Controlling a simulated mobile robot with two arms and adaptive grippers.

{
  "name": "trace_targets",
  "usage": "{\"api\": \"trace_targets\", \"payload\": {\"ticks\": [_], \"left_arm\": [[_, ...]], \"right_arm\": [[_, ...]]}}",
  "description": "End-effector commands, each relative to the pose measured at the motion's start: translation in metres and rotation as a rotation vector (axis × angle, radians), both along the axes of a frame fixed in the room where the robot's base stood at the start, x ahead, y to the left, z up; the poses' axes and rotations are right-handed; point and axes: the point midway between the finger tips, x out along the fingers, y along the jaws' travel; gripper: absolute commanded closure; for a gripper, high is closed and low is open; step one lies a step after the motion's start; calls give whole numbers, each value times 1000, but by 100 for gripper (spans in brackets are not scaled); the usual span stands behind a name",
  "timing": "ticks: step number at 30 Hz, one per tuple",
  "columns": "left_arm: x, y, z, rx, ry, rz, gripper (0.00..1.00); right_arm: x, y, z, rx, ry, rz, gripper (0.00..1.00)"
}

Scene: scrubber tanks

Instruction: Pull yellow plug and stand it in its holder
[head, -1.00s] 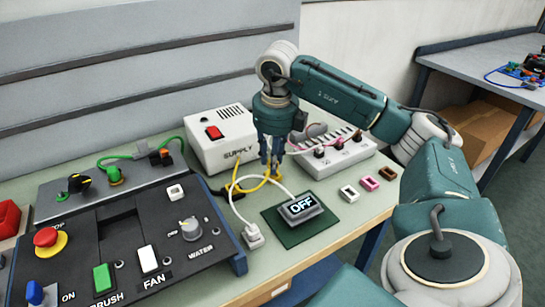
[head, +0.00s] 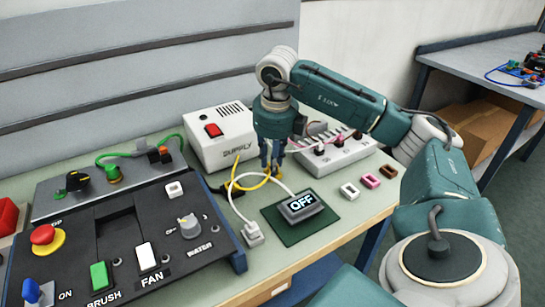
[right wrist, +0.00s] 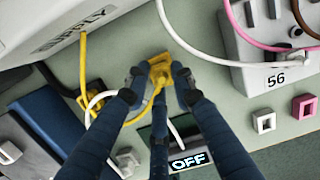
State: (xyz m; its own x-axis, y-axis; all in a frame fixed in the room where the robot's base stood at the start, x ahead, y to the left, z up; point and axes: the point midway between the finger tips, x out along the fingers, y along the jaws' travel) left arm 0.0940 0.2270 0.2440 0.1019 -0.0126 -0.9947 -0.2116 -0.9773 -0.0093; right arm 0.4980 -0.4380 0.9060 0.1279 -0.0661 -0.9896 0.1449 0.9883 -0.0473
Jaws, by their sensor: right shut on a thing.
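My right gripper (head: 271,170) is low over the green bench, between the SUPPLY box and the dark green mat. In the right wrist view its fingertips (right wrist: 160,82) are shut on a yellow plug (right wrist: 158,70), with a yellow cable curving away to the left. The fingers partly hide the plug. I cannot tell whether it touches the bench or stands in a holder. A yellow cable (right wrist: 83,60) also leaves the SUPPLY box (head: 221,140). White (head: 350,191), pink (head: 371,180) and brown (head: 388,171) holders stand in a row at the right. My left gripper is not in view.
A grey outlet strip (head: 335,152) with pink and white cables lies behind the holders. An OFF display (head: 301,206) sits on the dark green mat (head: 285,232), with a white plug (head: 253,235) beside it. A black control panel (head: 120,245) fills the left front.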

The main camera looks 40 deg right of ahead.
Motion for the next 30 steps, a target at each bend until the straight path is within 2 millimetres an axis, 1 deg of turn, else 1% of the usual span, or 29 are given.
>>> {"api": "trace_targets", "payload": {"ticks": [2, 11, 12, 15, 21, 22, 24, 30], "left_arm": [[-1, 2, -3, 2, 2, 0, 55], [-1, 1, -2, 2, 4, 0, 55], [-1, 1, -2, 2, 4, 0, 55], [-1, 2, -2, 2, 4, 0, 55], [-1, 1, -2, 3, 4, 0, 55], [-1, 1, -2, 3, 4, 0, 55], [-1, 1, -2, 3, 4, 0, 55], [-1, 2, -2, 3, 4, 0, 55]], "right_arm": [[0, 0, -3, 0, 0, 0, 100], [0, 0, -3, 0, -1, 0, 100], [0, 0, -3, 0, -1, 0, 72], [0, 0, -3, 0, -1, 0, 54], [0, 0, -3, 0, -1, 0, 54], [0, 0, -3, 0, 0, 0, 50], [0, 0, -3, 0, 0, 0, 36], [0, 0, -3, 0, -1, 0, 35]]}}
